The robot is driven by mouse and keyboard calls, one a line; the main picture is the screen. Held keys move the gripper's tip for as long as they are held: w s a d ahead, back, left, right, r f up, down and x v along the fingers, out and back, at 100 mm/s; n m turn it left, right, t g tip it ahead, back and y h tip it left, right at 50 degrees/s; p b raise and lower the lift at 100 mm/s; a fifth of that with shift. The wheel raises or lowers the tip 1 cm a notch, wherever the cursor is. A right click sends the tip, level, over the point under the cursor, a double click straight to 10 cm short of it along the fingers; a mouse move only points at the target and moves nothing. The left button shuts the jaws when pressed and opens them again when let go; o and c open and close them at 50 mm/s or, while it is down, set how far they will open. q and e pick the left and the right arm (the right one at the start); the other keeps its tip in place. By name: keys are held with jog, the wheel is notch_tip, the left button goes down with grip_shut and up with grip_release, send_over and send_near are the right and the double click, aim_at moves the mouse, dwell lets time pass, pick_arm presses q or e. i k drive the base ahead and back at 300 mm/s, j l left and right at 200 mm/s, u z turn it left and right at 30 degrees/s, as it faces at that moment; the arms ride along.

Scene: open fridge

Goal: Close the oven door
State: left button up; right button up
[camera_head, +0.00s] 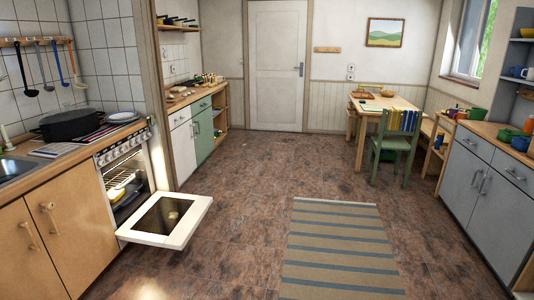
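The white oven (117,152) stands on the left in the head view, set between the wooden counter and a wall end. Its door (199,204) is folded down and open, roughly level a little above the floor. The door has a white frame and a dark glass window (160,215). Inside the lit oven cavity are a rack and a dark pan-like item (128,192), partly hidden by the oven's side. Neither of my grippers shows in the view.
A large black pot (70,125) stands on top by the stove. Wooden cabinets (40,250) are left of the oven. The brown floor (245,235) right of the door is clear, with a striped rug (340,250) beyond. A table and green chair (395,150) stand at the back right.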

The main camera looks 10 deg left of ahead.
aim_at(167, 219)
jog(key=i+u, duration=0.1)
jog(key=i, duration=1.05)
jog(key=i+l+u, duration=0.15)
jog(key=i, duration=0.45)
jog(key=i+l+u, duration=0.1)
jog(key=i, duration=0.5)
